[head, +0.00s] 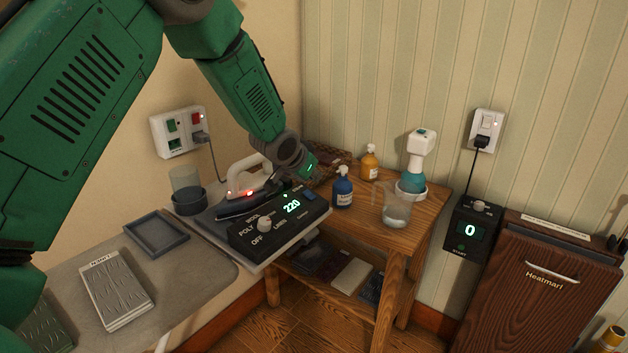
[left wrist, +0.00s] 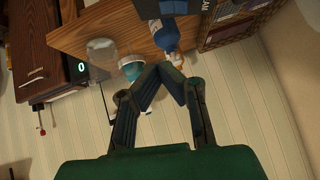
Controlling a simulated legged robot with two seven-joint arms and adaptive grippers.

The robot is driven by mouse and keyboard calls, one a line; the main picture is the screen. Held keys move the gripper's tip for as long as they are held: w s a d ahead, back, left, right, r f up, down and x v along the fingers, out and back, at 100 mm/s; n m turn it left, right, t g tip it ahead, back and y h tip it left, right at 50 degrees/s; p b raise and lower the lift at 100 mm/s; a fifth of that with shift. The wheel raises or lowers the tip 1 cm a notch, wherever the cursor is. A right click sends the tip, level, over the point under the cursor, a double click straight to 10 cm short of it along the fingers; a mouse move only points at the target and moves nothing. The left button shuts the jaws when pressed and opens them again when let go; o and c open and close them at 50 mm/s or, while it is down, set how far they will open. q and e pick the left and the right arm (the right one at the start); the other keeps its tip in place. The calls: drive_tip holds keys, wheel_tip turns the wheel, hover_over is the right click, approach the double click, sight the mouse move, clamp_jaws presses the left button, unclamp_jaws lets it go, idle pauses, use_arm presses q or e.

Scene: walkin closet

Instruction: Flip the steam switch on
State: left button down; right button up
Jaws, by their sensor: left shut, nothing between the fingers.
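The black control box (head: 268,228) of the ironing station shows a lit 220 and has a round knob (head: 264,225). A small blue switch (head: 309,195) sits at its right end, its position too small to tell. A blue block also shows at the top edge of the left wrist view (left wrist: 160,8), near partly cut-off lettering ending in "AM". My left gripper (left wrist: 170,76) is shut and empty, its fingertips meeting below the blue bottle in that view. In the head view my left wrist hangs just behind the box, and the fingers are mostly hidden. My right gripper is not in view.
A white-handled iron (head: 243,181) stands behind the box, close to my wrist. The wooden side table (head: 425,210) holds a blue bottle (head: 342,188), an amber bottle (head: 369,162), a clear cup (head: 396,210) and a white-teal steamer (head: 417,160). A wall outlet (head: 178,132) is at left.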

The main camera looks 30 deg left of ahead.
use_arm(q)
drive_tip(key=v, duration=0.5)
drive_tip(key=shift+s+d+r, duration=0.1)
drive_tip(key=shift+s+d, duration=0.25)
drive_tip(key=shift+d, duration=0.05)
drive_tip(key=shift+d, duration=0.1)
